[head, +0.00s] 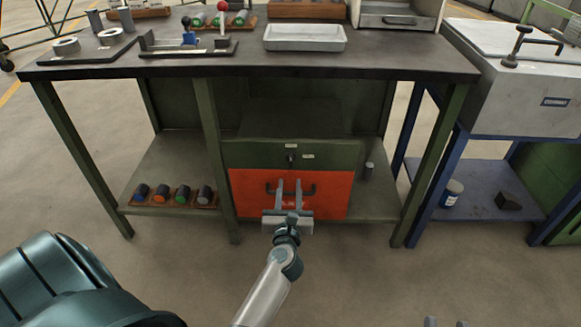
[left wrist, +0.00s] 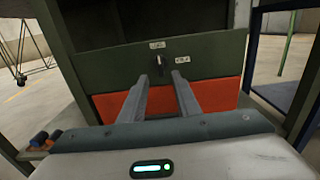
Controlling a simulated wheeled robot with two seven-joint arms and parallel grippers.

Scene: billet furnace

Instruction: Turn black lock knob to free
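The black lock knob (head: 291,157) sits on the green drawer front (head: 245,155) under the bench, between two small pale labels. The knob (left wrist: 159,59) also shows in the left wrist view, its grip pointing roughly up and down; the label text is too small to read. My left gripper (head: 289,182) is open and empty, its two fingers apart, in front of the orange panel below the knob. In the left wrist view its fingertips (left wrist: 166,77) lie just below the knob and appear apart from it. My right gripper (head: 446,322) barely shows at the bottom edge, its two tips apart.
The orange panel (head: 245,190) has a dark handle, partly behind my left fingers. The dark bench top (head: 380,55) overhangs above, with a grey tray (head: 305,37) on it. Green legs (head: 435,165) flank the cabinet. Several coloured cylinders lie on the lower shelf (head: 150,211) at left.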

